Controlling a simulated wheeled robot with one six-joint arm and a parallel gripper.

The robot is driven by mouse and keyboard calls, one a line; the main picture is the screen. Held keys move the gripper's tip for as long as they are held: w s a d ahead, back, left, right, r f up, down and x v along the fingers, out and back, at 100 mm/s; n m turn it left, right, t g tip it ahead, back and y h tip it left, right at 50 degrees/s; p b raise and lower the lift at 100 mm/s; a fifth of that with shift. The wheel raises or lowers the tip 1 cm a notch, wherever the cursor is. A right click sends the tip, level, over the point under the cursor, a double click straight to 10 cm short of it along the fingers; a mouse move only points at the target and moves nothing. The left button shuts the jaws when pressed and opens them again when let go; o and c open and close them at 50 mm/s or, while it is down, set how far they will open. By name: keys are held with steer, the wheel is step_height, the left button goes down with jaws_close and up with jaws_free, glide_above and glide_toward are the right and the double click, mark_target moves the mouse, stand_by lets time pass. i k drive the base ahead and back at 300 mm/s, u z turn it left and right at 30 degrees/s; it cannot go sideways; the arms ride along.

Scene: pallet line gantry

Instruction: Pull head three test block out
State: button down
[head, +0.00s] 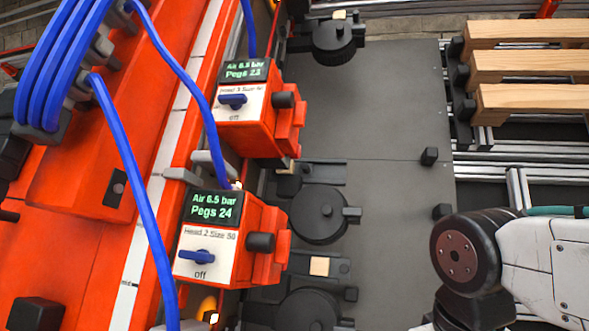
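The orange head labelled Head 3 (240,105) is at upper centre-left; its screen reads Air 6.5 bar and Pegs 23, and its blue switch (232,99) is at off. Small pale wood-coloured blocks sit in black holders beside the round black drums: one at the top (339,15) and one at lower centre (319,266). A holder (318,170) below head three is partly hidden behind the orange housing. I cannot tell which block belongs to head three. My arm shows at the lower right, but my gripper is out of view.
The orange Head 2 (210,238) reads Air 6.5 bar and Pegs 24, switch at off. Blue hoses (130,165) hang over the orange gantry at left. A dark flat plate (385,120) lies mostly clear in the middle. Wooden boards (530,67) rest at upper right.

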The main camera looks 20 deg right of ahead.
mark_target(304, 169)
steer(key=z, duration=0.5)
steer(key=k, duration=1.2)
steer(key=u, duration=0.25)
steer(key=i, duration=0.65)
steer(key=u, duration=0.35)
steer(key=i, duration=0.9)
steer(key=z, duration=0.35)
